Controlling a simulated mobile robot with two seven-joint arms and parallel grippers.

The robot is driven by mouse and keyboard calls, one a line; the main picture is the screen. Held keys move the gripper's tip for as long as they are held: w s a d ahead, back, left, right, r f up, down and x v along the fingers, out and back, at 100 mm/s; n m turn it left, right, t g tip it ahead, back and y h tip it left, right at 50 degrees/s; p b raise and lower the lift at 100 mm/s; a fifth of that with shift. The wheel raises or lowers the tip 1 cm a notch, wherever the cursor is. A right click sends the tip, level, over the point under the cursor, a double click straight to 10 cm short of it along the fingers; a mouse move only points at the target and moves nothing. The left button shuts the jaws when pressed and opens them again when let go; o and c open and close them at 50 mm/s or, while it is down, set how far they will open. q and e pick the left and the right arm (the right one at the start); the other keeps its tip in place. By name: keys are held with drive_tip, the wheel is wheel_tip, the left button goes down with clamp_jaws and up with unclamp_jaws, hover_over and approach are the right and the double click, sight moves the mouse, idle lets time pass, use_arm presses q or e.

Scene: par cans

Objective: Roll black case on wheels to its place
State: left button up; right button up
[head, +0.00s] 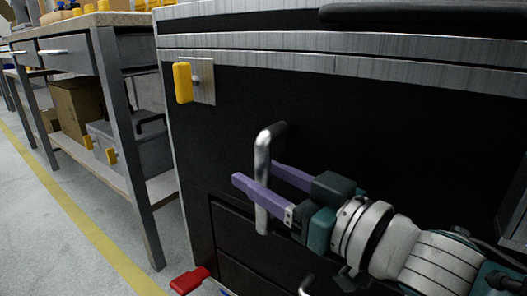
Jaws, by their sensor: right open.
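The black case (350,110) with metal edge strips fills the middle and right of the head view, very close to me. It has a metal bar handle (262,165) on its near face and a yellow latch (183,82) at its upper left. My right gripper (262,178) has its purple fingers spread to either side of the handle's upright bar, open. I cannot tell whether a finger touches the bar. The wheels of the case are not clearly visible. My left gripper is not in view.
A workbench (105,20) with drawers stands at left, beside the case. Its lower shelf holds a cardboard box (75,106) and a grey box (160,150). A yellow floor line (75,212) runs along grey floor at left. A red pedal-like piece (189,281) is low at the case's corner.

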drive_tip(key=p+v, duration=0.2)
drive_tip(key=v, duration=0.3)
drive_tip(key=shift+r, duration=0.1)
drive_tip(key=shift+s+d, duration=0.3)
drive_tip(key=shift+s, duration=0.05)
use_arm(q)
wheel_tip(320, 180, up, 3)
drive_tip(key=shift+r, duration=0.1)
